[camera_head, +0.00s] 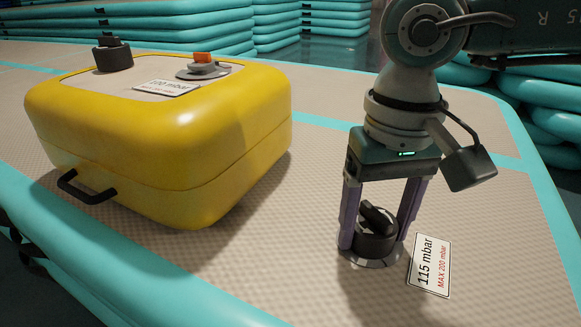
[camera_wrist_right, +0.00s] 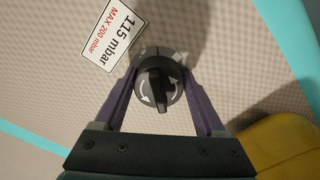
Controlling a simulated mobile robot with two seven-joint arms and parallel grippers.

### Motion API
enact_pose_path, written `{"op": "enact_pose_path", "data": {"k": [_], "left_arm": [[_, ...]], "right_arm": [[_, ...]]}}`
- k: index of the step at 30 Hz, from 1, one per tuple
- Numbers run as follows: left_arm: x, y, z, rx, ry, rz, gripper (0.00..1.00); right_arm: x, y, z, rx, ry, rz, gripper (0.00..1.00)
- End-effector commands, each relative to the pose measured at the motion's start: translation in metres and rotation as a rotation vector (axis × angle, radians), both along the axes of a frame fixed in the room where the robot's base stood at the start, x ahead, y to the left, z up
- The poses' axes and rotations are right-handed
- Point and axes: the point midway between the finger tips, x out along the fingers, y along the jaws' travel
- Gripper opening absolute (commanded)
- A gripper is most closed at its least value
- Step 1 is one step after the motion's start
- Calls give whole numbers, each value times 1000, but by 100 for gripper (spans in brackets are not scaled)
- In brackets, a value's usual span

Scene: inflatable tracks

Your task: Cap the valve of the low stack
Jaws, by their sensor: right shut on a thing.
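My right gripper (camera_head: 376,240) points straight down with its two purple fingers on either side of a black cap (camera_head: 375,228). It is shut on this cap, which has a raised grip bar. The cap sits on a round valve base (camera_head: 368,262) on the beige top of the low inflatable stack (camera_head: 330,300). In the right wrist view the cap (camera_wrist_right: 158,88) shows white curved arrows and lies between the fingertips. Whether the cap is fully seated cannot be told. My left gripper is not in view.
A label reading 115 mbar, MAX 200 mbar (camera_head: 429,265) lies right beside the valve. A yellow box (camera_head: 170,140) with a black knob (camera_head: 113,54), an orange-topped fitting (camera_head: 203,66) and a black handle stands at left. Teal stacks (camera_head: 130,30) rise behind.

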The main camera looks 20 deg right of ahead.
Motion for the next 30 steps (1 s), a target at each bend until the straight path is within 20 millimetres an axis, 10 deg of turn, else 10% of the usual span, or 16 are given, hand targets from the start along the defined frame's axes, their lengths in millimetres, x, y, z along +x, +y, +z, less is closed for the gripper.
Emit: {"op": "enact_pose_path", "data": {"k": [26, 27, 30], "left_arm": [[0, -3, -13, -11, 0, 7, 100], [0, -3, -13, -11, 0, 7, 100], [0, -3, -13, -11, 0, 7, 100]], "right_arm": [[0, -2, 1, -1, 0, 398, 19], [0, -2, 1, -1, 0, 398, 77], [0, -2, 1, -1, 0, 397, 88]]}}
